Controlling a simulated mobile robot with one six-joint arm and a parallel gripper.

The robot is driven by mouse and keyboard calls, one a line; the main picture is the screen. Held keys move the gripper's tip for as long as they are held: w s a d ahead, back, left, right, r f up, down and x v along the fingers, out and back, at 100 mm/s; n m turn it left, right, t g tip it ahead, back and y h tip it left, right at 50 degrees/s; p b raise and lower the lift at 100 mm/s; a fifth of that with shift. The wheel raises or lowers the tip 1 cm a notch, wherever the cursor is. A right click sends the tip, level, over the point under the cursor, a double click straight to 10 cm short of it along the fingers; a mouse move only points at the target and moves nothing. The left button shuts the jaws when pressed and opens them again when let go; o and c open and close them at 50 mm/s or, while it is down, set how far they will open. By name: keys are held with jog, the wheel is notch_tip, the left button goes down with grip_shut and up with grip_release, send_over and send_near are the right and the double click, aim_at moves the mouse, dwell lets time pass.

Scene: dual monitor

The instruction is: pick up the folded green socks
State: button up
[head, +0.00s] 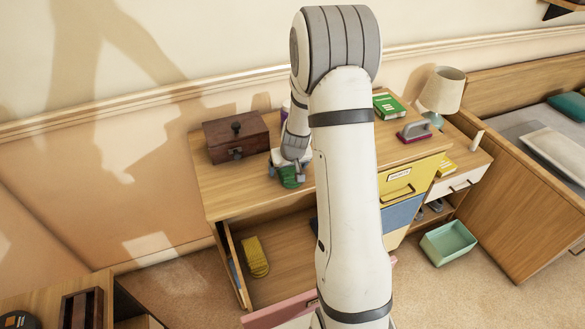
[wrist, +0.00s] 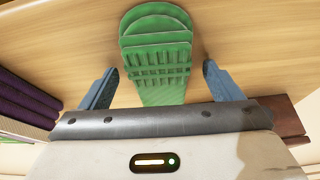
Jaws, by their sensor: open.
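The folded green socks (wrist: 158,60) lie on the wooden desk top, with ribbed cuffs showing in the wrist view. In the head view the socks (head: 291,181) show as a small green patch under my gripper (head: 290,172). In the wrist view my gripper (wrist: 158,78) is open, with one blue-grey finger on each side of the socks. A gap shows between each finger and the socks. I cannot tell how high the fingertips are above the desk. My arm hides part of the desk in the head view.
A dark wooden box (head: 236,138) stands left of my gripper on the desk (head: 225,196). A green book (head: 388,106) and a grey-and-red brush-like object (head: 414,131) lie to the right. An open drawer (head: 285,270) below holds a yellow folded item (head: 255,257).

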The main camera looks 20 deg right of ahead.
jog(key=shift+c, duration=0.5)
jog(key=c, duration=1)
jog(key=shift+o, duration=0.2)
